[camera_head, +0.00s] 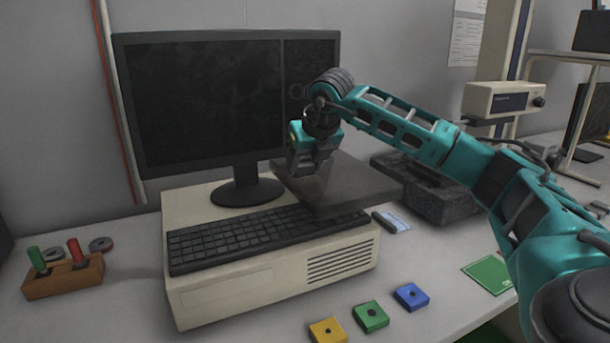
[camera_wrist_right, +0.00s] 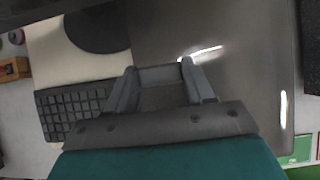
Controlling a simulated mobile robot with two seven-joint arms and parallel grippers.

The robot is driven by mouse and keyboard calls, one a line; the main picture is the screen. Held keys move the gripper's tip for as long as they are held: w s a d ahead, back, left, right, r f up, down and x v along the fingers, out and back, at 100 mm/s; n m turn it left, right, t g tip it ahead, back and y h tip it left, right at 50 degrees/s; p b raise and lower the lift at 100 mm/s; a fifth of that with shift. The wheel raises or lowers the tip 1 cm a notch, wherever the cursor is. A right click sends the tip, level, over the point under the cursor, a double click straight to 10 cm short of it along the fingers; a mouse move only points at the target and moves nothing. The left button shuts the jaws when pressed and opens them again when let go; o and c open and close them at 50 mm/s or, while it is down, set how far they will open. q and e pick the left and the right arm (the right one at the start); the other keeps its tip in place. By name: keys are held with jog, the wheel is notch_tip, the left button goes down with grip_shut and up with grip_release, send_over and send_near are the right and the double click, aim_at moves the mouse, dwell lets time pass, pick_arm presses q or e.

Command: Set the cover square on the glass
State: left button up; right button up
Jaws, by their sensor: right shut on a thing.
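The cover (camera_head: 345,188) is a flat, dark grey, slightly see-through slab. It is tilted above the right end of the keyboard and the beige computer case. In the right wrist view the cover (camera_wrist_right: 245,65) fills the middle and right, with bright glints on it. My right gripper (camera_head: 312,168) is shut on the cover, near its left part in the head view; its fingers (camera_wrist_right: 160,80) show in the wrist view. I cannot make out a separate glass surface; a dark, speckled block (camera_head: 440,200) with a raised, recessed top stands right of the cover, partly hidden. My left gripper is out of view.
A monitor (camera_head: 215,95) stands behind on the beige case (camera_head: 225,295), with a keyboard (camera_head: 240,235) in front. Yellow, green and blue blocks (camera_head: 370,316) line the front. A wooden peg holder (camera_head: 65,278) stands left. A green card (camera_head: 488,273) lies right.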

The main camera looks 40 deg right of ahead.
aim_at(306, 175)
jog(key=shift+f+b, duration=0.45)
jog(key=shift+f, duration=1.3)
jog(key=shift+f, duration=0.15)
jog(key=o, duration=1.2)
jog(key=shift+c, duration=0.2)
